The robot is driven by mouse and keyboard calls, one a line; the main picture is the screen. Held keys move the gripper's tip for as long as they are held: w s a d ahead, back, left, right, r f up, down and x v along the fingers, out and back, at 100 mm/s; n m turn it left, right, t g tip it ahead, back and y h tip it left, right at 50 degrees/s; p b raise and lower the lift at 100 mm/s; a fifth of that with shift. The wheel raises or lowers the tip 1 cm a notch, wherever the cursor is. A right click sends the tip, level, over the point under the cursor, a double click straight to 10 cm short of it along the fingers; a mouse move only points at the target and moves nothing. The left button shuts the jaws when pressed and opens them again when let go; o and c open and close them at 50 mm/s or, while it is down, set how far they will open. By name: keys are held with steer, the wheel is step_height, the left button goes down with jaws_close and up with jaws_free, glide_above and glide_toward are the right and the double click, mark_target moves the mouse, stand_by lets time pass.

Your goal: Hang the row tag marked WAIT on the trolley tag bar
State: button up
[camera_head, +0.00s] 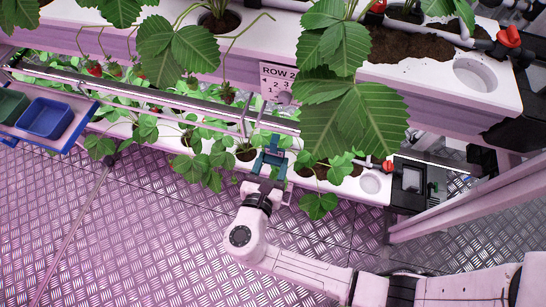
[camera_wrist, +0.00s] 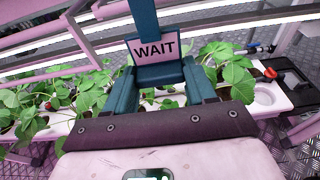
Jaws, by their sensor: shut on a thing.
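My gripper (camera_wrist: 160,74) has teal fingers and is shut on the row tag marked WAIT (camera_wrist: 153,48). The tag is a pale pink plate with dark letters, facing the wrist camera, and a teal finger part covers some of it. In the head view my gripper (camera_head: 270,158) is just below the right part of a long metal bar (camera_head: 170,97), with thin wire hooks (camera_head: 246,118) showing above it. I cannot tell whether the hooks belong to the tag or touch the bar. The tag's face is not clear in the head view. Which rail is the trolley tag bar is uncertain.
Strawberry plants in white racks line the back, and large leaves (camera_head: 350,110) hang just right of my gripper. A ROW 2 sign (camera_head: 278,80) is behind. A blue tray (camera_head: 45,117) stands at left. A dark box (camera_head: 412,182) is at right. The patterned metal floor is open.

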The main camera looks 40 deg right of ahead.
steer(key=shift+f+p+v, duration=0.1)
steer(key=shift+p+v, duration=0.1)
steer(key=shift+v, duration=0.4)
steer(key=shift+f+p+v, duration=0.15)
steer(key=shift+v, duration=0.5)
